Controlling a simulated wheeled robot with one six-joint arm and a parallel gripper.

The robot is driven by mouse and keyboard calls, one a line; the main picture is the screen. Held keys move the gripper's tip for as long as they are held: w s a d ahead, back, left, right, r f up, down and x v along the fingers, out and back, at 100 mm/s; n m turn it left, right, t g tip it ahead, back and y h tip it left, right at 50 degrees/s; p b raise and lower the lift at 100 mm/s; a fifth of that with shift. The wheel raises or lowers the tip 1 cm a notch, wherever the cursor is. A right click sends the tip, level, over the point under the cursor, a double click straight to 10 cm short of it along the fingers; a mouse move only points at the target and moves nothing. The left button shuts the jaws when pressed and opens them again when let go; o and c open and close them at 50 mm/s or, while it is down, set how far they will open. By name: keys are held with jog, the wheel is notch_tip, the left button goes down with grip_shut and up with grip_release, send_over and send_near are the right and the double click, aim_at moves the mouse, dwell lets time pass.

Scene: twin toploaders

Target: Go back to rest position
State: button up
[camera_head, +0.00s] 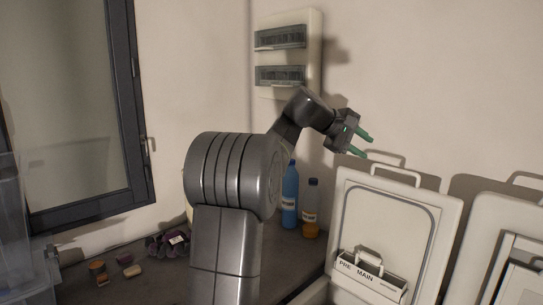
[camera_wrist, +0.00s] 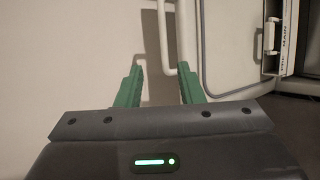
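My gripper (camera_head: 366,145) is raised on my bent arm, in front of the back wall and just above the handle of the nearer toploader's lid. Its two green fingers are spread apart with nothing between them. In the wrist view my gripper (camera_wrist: 160,88) also shows its fingers apart, with a white lid handle (camera_wrist: 168,40) behind the gap between them. I cannot tell whether a finger touches the handle. The nearer toploader's lid (camera_head: 432,215) stands upright, with its drawer marked PRE and MAIN (camera_head: 368,279) showing.
A second raised lid (camera_head: 490,225) stands at the right. A blue bottle (camera_head: 290,200) and an orange-bottomed bottle (camera_head: 311,212) stand on the dark counter (camera_head: 290,262) behind my arm. Small items and a purple bundle (camera_head: 170,243) lie at the left. A fuse box (camera_head: 283,55) hangs above.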

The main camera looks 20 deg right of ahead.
aim_at(394, 169)
jog(key=p+x, duration=0.3)
jog(key=x, duration=1)
jog(key=shift+f, duration=0.25)
jog(key=shift+s+a, duration=0.2)
jog(key=shift+w+d, duration=0.1)
